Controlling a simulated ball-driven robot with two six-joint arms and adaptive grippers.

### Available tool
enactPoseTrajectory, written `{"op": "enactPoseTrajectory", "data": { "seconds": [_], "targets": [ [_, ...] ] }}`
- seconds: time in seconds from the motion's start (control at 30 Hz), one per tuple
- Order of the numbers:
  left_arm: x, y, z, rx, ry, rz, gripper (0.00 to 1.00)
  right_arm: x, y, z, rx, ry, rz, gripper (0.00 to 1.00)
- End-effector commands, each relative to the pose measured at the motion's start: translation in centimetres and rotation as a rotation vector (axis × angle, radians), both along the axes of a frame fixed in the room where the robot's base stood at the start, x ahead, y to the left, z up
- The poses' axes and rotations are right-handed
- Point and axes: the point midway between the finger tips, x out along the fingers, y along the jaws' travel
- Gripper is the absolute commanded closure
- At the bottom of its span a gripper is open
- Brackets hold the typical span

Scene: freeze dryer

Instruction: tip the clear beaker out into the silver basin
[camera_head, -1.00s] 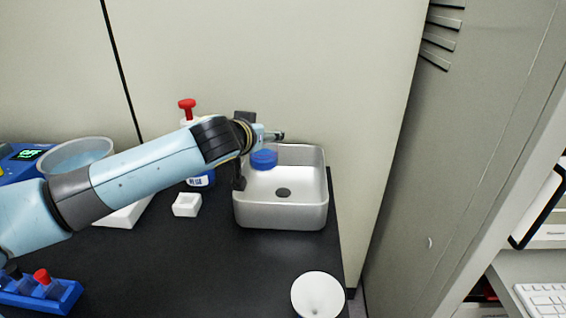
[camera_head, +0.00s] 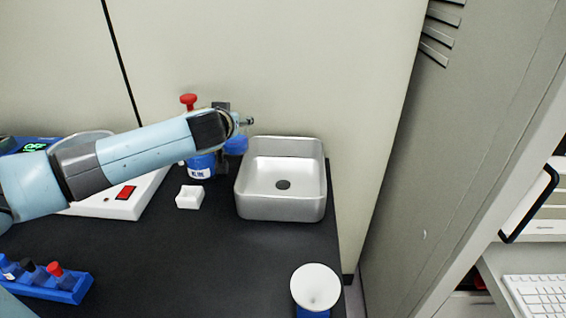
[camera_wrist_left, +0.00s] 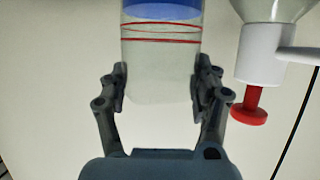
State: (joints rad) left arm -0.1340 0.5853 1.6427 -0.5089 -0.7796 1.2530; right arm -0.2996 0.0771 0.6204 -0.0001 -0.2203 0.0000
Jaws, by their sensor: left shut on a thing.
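My left gripper (camera_wrist_left: 160,95) is shut on the clear beaker (camera_wrist_left: 160,70), which shows red lines and a blue part at its far end in the left wrist view. In the head view my left gripper (camera_head: 228,128) is beside the back left corner of the silver basin (camera_head: 283,212). A blue part of the beaker (camera_head: 236,146) shows below the wrist there; the rest is hidden by the arm. The basin is square, with a dark drain, and looks empty. My right gripper is not in view.
A blue labelled bottle (camera_head: 200,167) and a red knob (camera_head: 188,101) are behind my arm. A small white dish (camera_head: 190,197) is left of the basin, a white funnel (camera_head: 316,287) in front. A blue rack (camera_head: 50,284) is front left. The middle counter is clear.

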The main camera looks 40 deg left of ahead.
Motion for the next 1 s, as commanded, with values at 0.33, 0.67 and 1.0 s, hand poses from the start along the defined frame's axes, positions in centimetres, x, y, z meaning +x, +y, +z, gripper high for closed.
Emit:
{"op": "enactPoseTrajectory", "data": {
  "seconds": [0.33,0.67,1.0],
  "targets": [
    [0.8,-1.3,0.6,0.116,0.07,-0.001,0.74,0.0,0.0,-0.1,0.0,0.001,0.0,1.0],
    [1.7,-2.7,-0.3,0.258,0.161,-0.002,0.74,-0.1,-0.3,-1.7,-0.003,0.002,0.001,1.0],
    [2.7,-4.2,0.3,0.4,0.252,-0.002,0.74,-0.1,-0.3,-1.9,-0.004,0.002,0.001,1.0]
  ]
}}
